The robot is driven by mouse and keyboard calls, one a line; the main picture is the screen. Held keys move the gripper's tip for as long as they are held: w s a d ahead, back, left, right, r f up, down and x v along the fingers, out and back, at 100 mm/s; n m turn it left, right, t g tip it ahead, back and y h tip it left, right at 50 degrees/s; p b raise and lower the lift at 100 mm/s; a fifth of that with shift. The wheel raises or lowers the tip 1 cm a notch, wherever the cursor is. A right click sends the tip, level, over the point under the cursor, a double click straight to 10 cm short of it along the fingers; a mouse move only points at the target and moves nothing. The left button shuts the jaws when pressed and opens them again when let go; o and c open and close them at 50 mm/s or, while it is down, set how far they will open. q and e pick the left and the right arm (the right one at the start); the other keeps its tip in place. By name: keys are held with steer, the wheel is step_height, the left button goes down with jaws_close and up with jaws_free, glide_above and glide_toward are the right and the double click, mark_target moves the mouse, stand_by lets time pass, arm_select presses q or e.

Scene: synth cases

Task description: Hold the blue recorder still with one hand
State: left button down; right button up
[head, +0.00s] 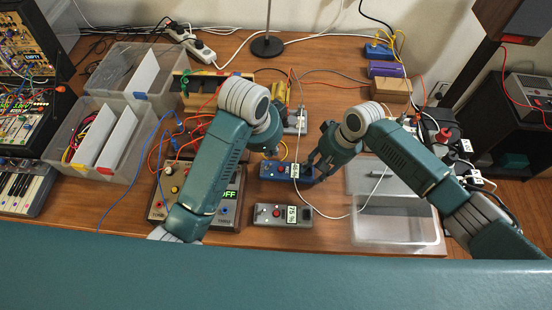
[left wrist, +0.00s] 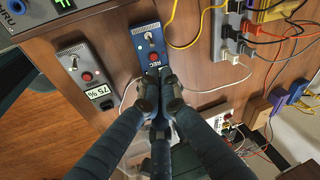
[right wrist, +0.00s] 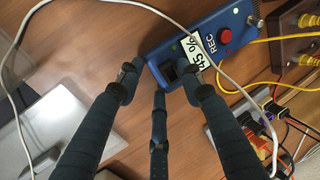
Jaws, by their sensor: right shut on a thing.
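The blue recorder (head: 271,168) lies on the wooden table in the middle of the head view. It has a red REC button, a metal toggle and a 45% display, and also shows in the left wrist view (left wrist: 145,40) and right wrist view (right wrist: 160,52). My right gripper (head: 316,166) is shut on its display end, with fingers on either side of the case (right wrist: 160,75). My left gripper (head: 271,150) is close above the recorder. Its fingertips (left wrist: 160,88) are a little apart with nothing seen held between them. They hide part of the recorder.
A grey box reading 75% (head: 265,214) lies in front of the recorder. A larger device reading OFF (head: 228,218) stands left, partly behind my left arm. A clear tray (head: 400,240) stands right. A white cable (right wrist: 105,4) loops near my right gripper. Yellow and orange cables run behind.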

mark_target(269, 166)
arm_select(q)
steer(key=shift+f, duration=0.1)
arm_select(e)
steer(key=shift+s+d+f, duration=0.1)
steer(key=shift+f, duration=0.15)
arm_select(q)
steer(key=x, duration=1)
steer(key=shift+w+a, duration=0.1)
steer(key=shift+a, duration=0.1)
steer(key=h, duration=0.1)
steer(key=a+h, duration=0.1)
steer(key=h, duration=0.1)
steer(key=a+h, duration=0.1)
steer(key=h, duration=0.1)
steer(key=shift+a+r+n, duration=0.15)
steer(key=shift+r+n, duration=0.15)
steer(key=shift+r, duration=0.15)
steer(key=shift+d, duration=0.2)
steer(key=shift+r, duration=0.2)
steer(key=shift+r, duration=0.6)
